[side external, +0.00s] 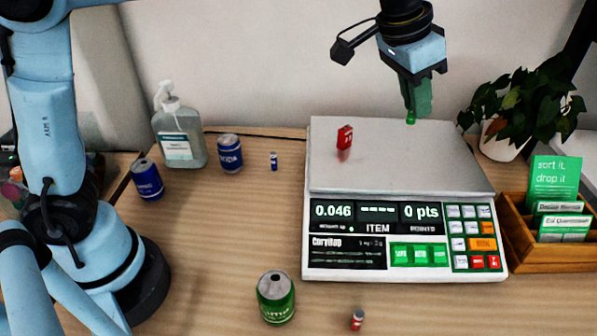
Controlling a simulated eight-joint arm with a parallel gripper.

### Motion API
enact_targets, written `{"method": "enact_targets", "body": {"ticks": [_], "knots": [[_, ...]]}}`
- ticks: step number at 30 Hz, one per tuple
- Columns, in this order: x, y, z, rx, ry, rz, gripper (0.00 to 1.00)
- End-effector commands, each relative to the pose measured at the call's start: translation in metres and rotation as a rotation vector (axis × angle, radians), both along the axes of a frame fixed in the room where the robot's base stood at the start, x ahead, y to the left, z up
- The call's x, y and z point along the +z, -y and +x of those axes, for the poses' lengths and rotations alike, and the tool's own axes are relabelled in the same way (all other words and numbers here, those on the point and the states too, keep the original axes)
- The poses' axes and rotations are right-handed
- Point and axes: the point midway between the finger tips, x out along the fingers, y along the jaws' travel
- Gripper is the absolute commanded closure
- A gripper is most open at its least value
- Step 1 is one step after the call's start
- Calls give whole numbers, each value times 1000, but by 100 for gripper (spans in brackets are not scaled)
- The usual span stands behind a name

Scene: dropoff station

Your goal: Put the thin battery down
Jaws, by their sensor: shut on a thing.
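My gripper (414,110) hangs from the top over the right part of the scale's metal plate (440,165), pointing down. It is shut on the thin battery (410,121), of which only a small bright green end shows below the fingertips. The fingers hide the rest of it. The green end looks close above the plate, and I cannot tell whether it touches. The weighing scale (325,262) is white, and its display reads 0.046 and 0 pts.
A red block-shaped battery (345,136) is on the plate's left part. A small blue battery (273,161), a small red one (357,319), cans (276,300) and a pump bottle (180,140) stand on the table. A plant (525,105) and a wooden card box (520,250) are at right.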

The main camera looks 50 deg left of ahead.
Motion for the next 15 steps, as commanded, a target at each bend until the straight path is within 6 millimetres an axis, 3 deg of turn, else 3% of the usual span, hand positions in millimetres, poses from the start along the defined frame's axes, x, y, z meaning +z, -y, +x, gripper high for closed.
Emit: {"method": "enact_targets", "body": {"ticks": [7, 15], "knots": [[-2, 2, 18, 1, 0, 0, 100], [-33, -37, 53, 6, 0, 1, 100]]}}
